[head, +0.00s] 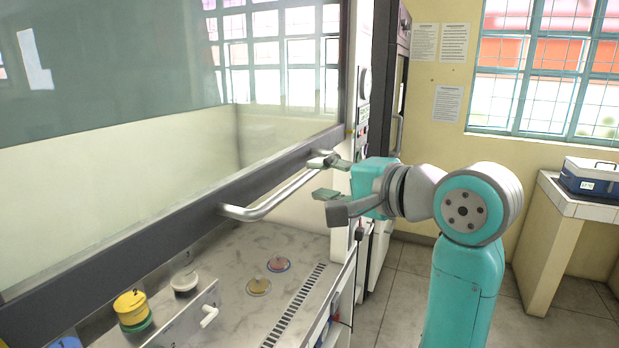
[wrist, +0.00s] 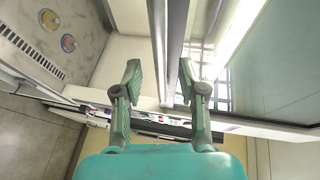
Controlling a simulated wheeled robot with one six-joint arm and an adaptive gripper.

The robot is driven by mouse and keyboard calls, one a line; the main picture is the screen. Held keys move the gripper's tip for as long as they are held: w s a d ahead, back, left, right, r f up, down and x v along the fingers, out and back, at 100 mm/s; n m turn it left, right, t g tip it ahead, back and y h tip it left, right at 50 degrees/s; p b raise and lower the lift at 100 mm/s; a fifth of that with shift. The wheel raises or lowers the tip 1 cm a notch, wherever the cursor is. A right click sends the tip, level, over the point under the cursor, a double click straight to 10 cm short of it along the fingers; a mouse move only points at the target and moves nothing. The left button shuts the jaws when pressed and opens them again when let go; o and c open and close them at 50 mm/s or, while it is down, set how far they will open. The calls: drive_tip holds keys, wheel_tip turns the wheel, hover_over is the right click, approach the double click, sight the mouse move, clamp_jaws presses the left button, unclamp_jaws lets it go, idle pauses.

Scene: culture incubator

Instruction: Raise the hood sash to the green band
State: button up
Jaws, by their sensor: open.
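The hood sash is a large glass pane (head: 120,150) with a dark bottom rail (head: 130,240), raised above the work surface. A bent metal handle (head: 283,197) is fixed to the rail. My gripper (head: 333,179) is open and empty beside the handle's right end, one finger above the other. In the wrist view, my open fingers (wrist: 160,67) point towards a long grey bar (wrist: 174,45) of the sash front, which shows between their tips. I cannot tell whether the handle lies between the fingers. I cannot make out the green band clearly.
Inside the hood, a yellow-lidded container (head: 131,307), a white-lidded jar (head: 185,281) and two small dishes (head: 258,287) stand on the marble surface (head: 225,255). A blue-and-white box (head: 592,178) sits on a bench at right. Open floor (head: 405,270) lies right of the hood.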

drive_tip(key=v, duration=0.7)
drive_tip(key=shift+s+d+r, duration=0.1)
drive_tip(key=d+f+m+t+h, duration=0.1)
drive_tip(key=d+f+t+h, duration=0.15)
drive_tip(key=f, duration=1.25)
drive_tip(key=d+f+m+t+h, duration=0.15)
drive_tip(key=d+f, duration=0.25)
drive_tip(key=f, duration=1.1)
drive_tip(key=s+d+f+h, duration=0.3)
drive_tip(key=s+f, duration=0.4)
drive_tip(key=f, duration=0.3)
drive_tip(key=s+d+f+n+h, duration=0.2)
drive_tip(key=s+f, duration=0.2)
drive_tip(key=s, duration=0.4)
drive_tip(key=s+d+f+n+h, duration=0.2)
drive_tip(key=s+f, duration=0.2)
drive_tip(key=s, duration=0.4)
drive_tip(key=s+d+r+n, duration=0.1)
drive_tip(key=s+n, duration=0.5)
drive_tip(key=s, duration=1.3)
drive_tip(key=shift+d+r+h, duration=0.25)
drive_tip(key=shift+d+h, duration=0.05)
drive_tip(key=shift+h, duration=0.1)
drive_tip(key=shift+s, duration=0.1)
